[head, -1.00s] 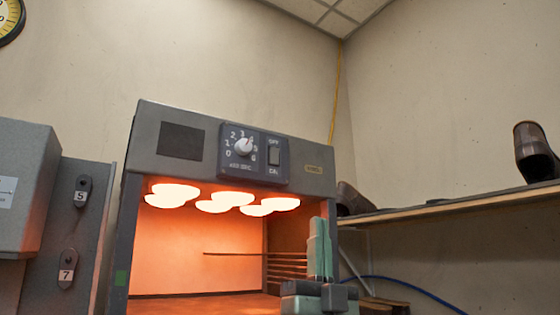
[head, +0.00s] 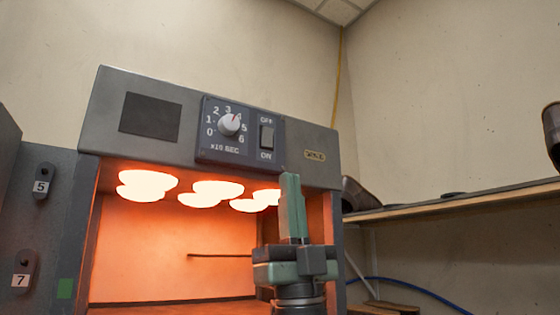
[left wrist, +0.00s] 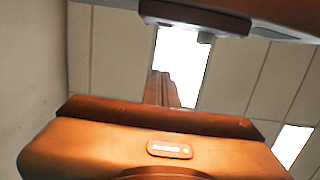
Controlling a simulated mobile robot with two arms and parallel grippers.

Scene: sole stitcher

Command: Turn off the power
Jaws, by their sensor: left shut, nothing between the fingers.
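The power switch (head: 266,138) is a dark rocker on the control panel of the grey heating machine (head: 95,125), with OFF marked above it and ON below. Which side is pressed in is too small to tell. The heating lamps (head: 147,182) glow inside the machine. My left gripper (head: 290,178) points upward, shut and empty, below and right of the switch and apart from it in the picture. It hides part of the machine's opening. In the left wrist view its fingers (left wrist: 166,88) point up toward the ceiling. My right gripper is not in view.
A timer dial (head: 229,124) sits left of the switch on the same panel. At the right a wall shelf (head: 450,203) carries dark shoes (head: 361,196). A grey panel with tags 5 and 7 (head: 41,187) stands at the left. The wall above the machine is clear.

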